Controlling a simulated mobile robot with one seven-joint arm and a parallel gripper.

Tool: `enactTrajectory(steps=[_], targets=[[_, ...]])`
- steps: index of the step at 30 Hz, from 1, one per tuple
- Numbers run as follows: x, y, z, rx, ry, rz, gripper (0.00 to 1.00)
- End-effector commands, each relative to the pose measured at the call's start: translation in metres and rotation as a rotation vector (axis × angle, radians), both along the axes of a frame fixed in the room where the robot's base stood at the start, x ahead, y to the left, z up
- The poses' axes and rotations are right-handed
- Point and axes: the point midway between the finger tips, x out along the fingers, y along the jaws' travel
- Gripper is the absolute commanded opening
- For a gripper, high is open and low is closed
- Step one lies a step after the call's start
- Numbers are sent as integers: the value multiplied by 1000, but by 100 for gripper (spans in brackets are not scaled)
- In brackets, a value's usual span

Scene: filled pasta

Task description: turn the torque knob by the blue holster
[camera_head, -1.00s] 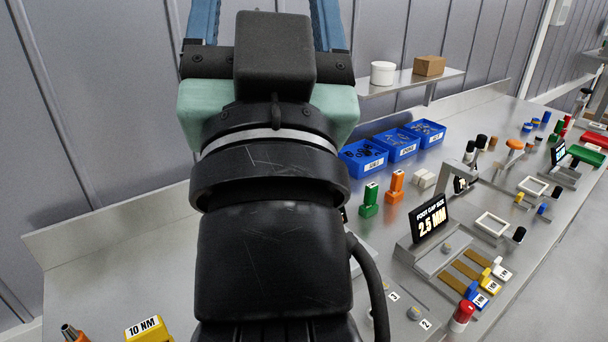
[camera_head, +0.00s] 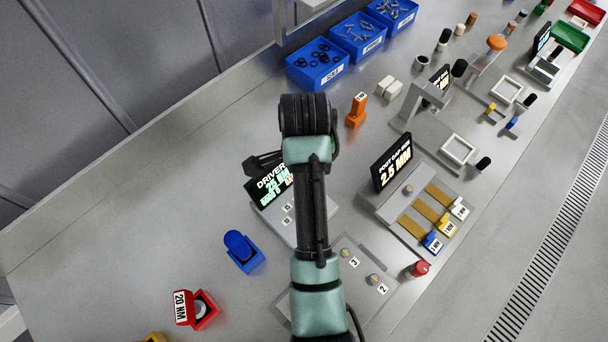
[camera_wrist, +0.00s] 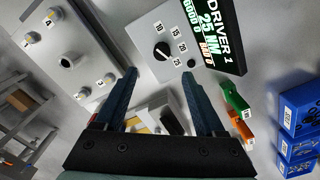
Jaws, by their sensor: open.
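A display (camera_wrist: 216,38) on the panel reads DRIVER 1, 25 NM. The display also shows in the head view (camera_head: 268,190), where my arm covers part of the panel and the knob is hidden. The blue holster (camera_head: 245,260) stands left of the panel, with a blue rounded piece in it. My gripper (camera_wrist: 160,75) is open and empty, its fingertips apart and pointing toward the knob.
A red holster labelled 20 NM (camera_head: 205,311) stands at the lower left. Blue bins (camera_head: 317,65) stand at the back. An orange block (camera_head: 356,112) and a foot gap display (camera_head: 391,162) are right of my arm. The table at left is mostly clear.

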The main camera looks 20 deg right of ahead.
Motion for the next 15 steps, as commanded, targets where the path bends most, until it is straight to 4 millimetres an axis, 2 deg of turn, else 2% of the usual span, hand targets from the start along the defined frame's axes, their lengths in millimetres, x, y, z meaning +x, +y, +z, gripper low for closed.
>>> enactTrajectory(steps=[1, 3, 6, 8, 15], targets=[[0, 0, -14, 0, -1, 0, 72], [0, 0, -26, 0, -1, 1, 72], [0, 0, -44, 0, -2, 2, 72], [-1, 0, -49, 1, 3, 3, 72], [0, 0, -92, 0, 0, 3, 72]])
